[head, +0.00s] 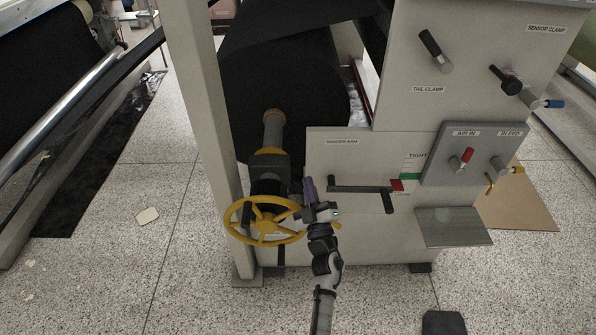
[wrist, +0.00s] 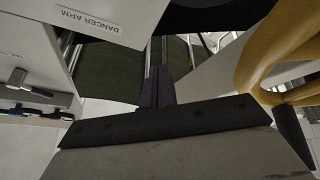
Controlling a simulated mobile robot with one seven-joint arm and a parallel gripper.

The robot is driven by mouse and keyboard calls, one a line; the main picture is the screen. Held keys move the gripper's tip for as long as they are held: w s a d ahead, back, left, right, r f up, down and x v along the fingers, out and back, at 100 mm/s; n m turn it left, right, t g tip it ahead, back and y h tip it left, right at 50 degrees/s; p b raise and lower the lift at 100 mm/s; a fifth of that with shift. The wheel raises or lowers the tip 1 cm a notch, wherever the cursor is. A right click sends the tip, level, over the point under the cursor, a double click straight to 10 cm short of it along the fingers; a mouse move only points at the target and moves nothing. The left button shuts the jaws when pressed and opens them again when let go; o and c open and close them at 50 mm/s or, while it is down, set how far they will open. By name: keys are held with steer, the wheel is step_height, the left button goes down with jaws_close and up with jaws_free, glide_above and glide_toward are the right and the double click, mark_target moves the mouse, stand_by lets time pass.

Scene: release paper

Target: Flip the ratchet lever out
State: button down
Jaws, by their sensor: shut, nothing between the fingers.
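My gripper (head: 308,188) is low in front of the machine, just right of the yellow handwheel (head: 265,222). Its purple fingers (wrist: 157,88) are together and empty in the wrist view, pointing into the gap between the panel and the wheel. The wheel's rim (wrist: 270,48) shows close at the right there. Behind the wheel is a dark housing (head: 268,166) on the roll's shaft. A dark handle (head: 281,256) hangs below the wheel. No part is labelled as the ratchet lever, and I cannot tell which one it is.
The grey dancer-arm panel (head: 335,148) stands right of my gripper, with a black bar (head: 352,187) across it. A pale upright post (head: 205,130) stands left of the wheel. A black roll (head: 280,85) is behind. Floor at the left is mostly free.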

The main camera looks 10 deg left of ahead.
steer(key=shift+y, duration=0.7)
steer(key=a+r, duration=0.2)
steer(key=r, duration=0.1)
steer(key=a+r, duration=0.1)
steer(key=r, duration=0.1)
steer(key=shift+w, duration=0.15)
